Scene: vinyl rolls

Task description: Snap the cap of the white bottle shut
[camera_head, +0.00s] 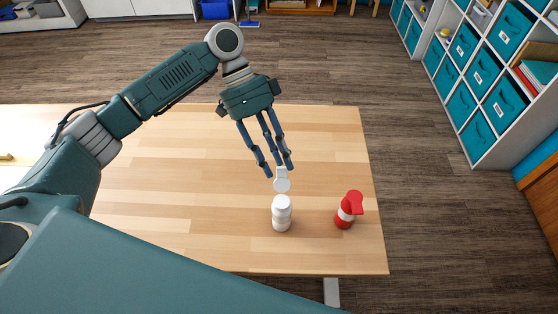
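The white bottle (282,218) stands upright on the wooden table, near its front right part. Its round white cap (282,181) is flipped open and stands up at the far side of the bottle's top. My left gripper (278,169) reaches down from above and behind, with its blue fingertips just beyond the raised cap. The fingers are apart with nothing seen between them. Whether a fingertip touches the cap is hard to tell. My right gripper is not in view.
A red and white bottle (347,212) with a red top stands to the right of the white bottle. The wooden table (180,200) is clear to the left. Its right edge is close beyond the red bottle. Shelves with teal bins (482,70) stand at the far right.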

